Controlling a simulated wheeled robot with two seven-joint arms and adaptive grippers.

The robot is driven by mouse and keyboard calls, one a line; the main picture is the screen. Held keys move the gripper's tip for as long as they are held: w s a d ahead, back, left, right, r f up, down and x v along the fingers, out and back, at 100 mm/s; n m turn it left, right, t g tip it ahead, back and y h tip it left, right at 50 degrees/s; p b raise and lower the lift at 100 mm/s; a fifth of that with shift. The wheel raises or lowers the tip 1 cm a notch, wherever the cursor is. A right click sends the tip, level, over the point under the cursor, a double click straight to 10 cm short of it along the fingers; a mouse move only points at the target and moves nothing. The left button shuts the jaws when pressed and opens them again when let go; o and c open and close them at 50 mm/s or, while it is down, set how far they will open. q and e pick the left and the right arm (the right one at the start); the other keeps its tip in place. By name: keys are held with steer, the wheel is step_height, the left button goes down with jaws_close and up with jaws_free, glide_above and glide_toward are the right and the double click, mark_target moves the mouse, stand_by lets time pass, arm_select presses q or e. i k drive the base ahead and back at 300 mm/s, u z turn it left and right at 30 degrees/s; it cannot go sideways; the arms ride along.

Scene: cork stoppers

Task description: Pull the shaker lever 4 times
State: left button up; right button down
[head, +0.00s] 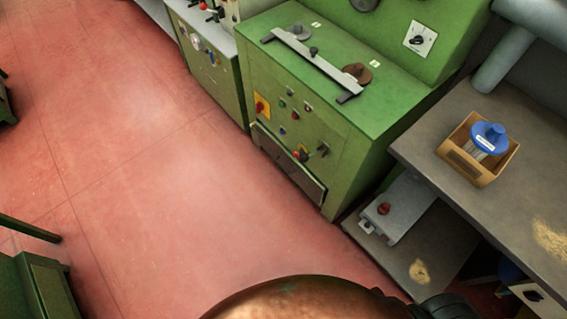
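Neither of my grippers shows in the head view. No part is clearly marked as the shaker lever. Candidates are on a green machine cabinet (350,155): a red-tipped handle (301,155) and a small dark handle (323,149) low on its front face. I cannot tell which of these, if any, is the shaker lever.
A grey bench (425,140) at right holds an open brown box (464,175) with a blue-topped item (488,137). A grey unit with a red button (383,208) sits low below it. A brown rounded shape (300,300) blocks the bottom.

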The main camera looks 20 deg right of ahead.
mark_target(304, 157)
steer(key=u, duration=1.25)
steer(key=k, duration=0.35)
steer(key=z, duration=1.15)
